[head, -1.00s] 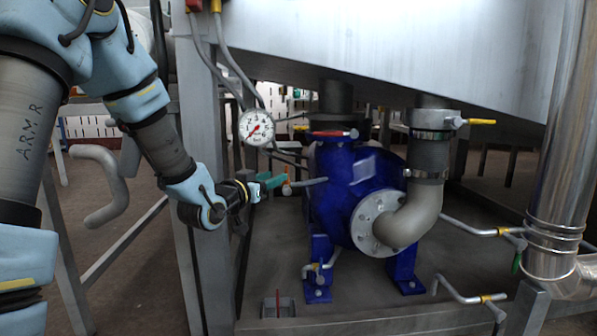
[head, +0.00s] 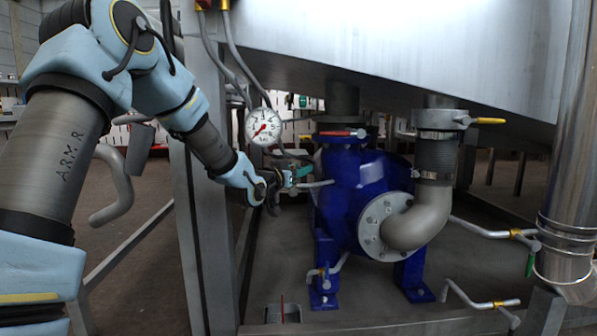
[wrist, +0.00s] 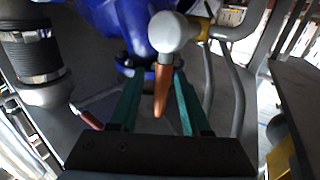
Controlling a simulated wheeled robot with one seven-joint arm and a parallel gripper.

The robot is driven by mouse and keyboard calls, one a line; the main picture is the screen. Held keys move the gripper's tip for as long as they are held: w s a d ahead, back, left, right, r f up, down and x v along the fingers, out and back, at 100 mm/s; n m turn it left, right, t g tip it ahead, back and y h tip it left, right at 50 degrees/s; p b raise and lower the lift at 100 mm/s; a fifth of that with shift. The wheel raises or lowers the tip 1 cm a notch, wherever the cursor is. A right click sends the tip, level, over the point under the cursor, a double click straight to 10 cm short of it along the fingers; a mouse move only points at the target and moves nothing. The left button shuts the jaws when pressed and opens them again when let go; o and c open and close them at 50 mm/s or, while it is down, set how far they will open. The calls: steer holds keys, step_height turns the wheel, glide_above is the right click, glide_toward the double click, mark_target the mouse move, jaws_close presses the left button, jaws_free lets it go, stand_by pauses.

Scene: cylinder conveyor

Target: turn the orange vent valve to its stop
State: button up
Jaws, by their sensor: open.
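The orange vent valve handle (wrist: 162,92) hangs from a pale grey hub (wrist: 173,32) in the wrist view, in front of the blue pump. My gripper (wrist: 155,78) is open, with one teal finger on each side of the orange handle. The handle points down between the fingers; I see gaps on both sides, and I cannot tell whether either finger touches it. In the head view my gripper (head: 302,171) is at the pipe stub left of the blue pump (head: 362,195). The orange handle is mostly hidden there by the gripper.
A dial gauge (head: 263,127) hangs just above the gripper. A steel frame post (head: 203,200) stands close left of it. A red-handled valve (head: 343,133) tops the pump, and a yellow-handled valve (head: 488,121) is to the right. A sloped metal tank (head: 400,50) hangs overhead.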

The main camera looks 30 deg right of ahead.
steer(key=shift+c, duration=0.3)
jaws_close()
stand_by(1.0)
